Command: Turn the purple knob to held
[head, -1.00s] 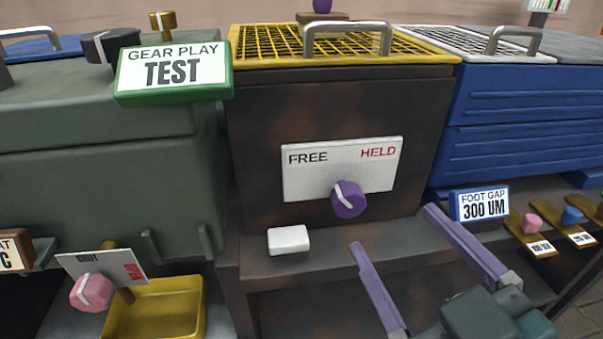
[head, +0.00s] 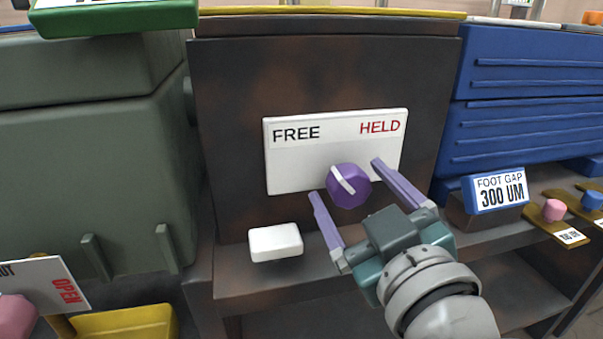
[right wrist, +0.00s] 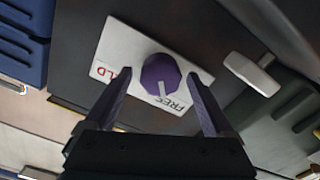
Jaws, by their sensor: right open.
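The purple knob (head: 349,186) sits on a white plate (head: 290,172) marked FREE on the left and HELD on the right, on a dark rusty box. Its white pointer line slants up and left, toward FREE. The knob also shows in the right wrist view (right wrist: 161,76), its line toward the FREE lettering. My right gripper (head: 346,179) is open, its purple fingers on either side of the knob with gaps. It also shows in the right wrist view (right wrist: 158,77). I cannot tell whether the fingertips reach past the knob's face. My left gripper is not in view.
A white block (head: 275,242) lies on the ledge below the plate, left of my right gripper. A FOOT GAP sign (head: 497,190) stands to the right, before a blue ribbed box (head: 540,85). A grey-green housing (head: 90,165) stands left.

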